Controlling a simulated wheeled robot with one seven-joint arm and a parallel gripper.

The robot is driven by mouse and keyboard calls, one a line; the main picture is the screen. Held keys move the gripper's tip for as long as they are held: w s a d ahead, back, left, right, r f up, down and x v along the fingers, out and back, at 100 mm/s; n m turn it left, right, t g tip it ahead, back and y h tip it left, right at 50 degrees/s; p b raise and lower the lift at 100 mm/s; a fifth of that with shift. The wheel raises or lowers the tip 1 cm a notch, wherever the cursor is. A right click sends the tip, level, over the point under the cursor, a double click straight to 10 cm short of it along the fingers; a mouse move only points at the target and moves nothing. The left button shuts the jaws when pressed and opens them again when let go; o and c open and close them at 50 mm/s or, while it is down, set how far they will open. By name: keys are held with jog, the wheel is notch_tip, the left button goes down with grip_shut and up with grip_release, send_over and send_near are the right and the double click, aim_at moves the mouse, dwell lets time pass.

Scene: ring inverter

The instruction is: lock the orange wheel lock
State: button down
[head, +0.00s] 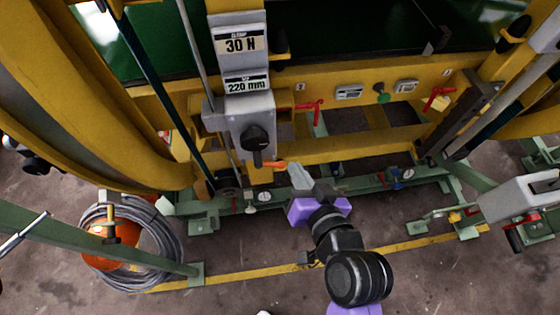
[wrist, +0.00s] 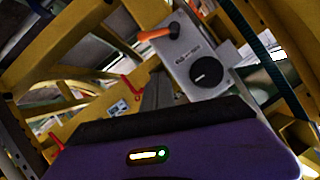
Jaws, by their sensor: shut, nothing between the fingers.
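The orange wheel lock (head: 270,164) shows in the head view as a short orange lever beneath the grey box with the black knob. In the wrist view the orange lever (wrist: 157,33) sticks out to the left from the top of that grey box (wrist: 197,62). My gripper (head: 296,170) is shut and empty, its fingertips just right of the lever in the head view.
A black knob (head: 257,138) sits close above the lever. Red handles (head: 310,105) and yellow frame beams (head: 350,149) lie behind my gripper. A green lower rail (head: 372,180) carries small gauges. A cable coil (head: 150,245) lies at the lower left.

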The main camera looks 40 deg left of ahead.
jog(key=a+f, duration=0.1)
jog(key=a, duration=0.1)
jog(key=w+a+f+p, duration=0.1)
jog(key=a+f, duration=0.1)
jog(key=w+a+f, duration=0.1)
jog(key=a+f, duration=0.1)
jog(key=shift+f, duration=0.25)
jog(key=shift+s+a+f+p, duration=0.1)
jog(key=shift+s+f+p, duration=0.15)
jog(key=shift+f, duration=0.25)
